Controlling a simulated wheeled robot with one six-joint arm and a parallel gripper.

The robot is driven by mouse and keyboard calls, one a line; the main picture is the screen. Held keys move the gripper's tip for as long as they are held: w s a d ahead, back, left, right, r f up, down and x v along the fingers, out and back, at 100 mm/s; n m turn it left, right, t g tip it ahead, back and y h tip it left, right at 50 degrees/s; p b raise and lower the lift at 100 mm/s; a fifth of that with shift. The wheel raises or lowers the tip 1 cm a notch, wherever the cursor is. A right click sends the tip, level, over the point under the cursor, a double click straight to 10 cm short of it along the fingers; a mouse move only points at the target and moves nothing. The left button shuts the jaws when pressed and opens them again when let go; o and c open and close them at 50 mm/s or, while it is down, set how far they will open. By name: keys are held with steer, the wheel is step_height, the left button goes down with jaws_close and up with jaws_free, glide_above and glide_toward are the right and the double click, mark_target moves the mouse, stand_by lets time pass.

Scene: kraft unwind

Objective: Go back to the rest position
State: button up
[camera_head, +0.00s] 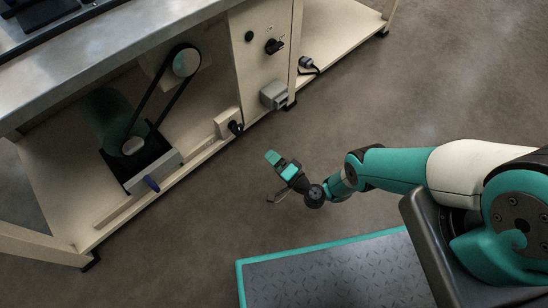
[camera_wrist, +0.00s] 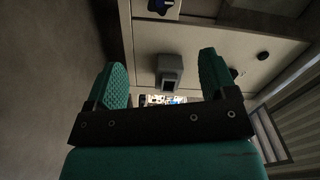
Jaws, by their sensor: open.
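My gripper (camera_head: 281,167) is out in front of my base in the head view, over the bare floor and apart from the machine bench. In the wrist view its two teal fingers (camera_wrist: 163,78) stand wide apart with nothing held between them. Beyond the fingers, the wrist view shows a grey box (camera_wrist: 170,68) on the cream panel. My arm reaches in from the right side of the head view.
The cream bench (camera_head: 262,30) with a metal top (camera_head: 120,48) fills the upper left. Its lower shelf holds a belt drive (camera_head: 160,95) with a motor. A grey box (camera_head: 274,95) sits at its corner. The grey floor (camera_head: 400,100) is clear around my arm.

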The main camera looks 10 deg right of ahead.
stand_by(0.4)
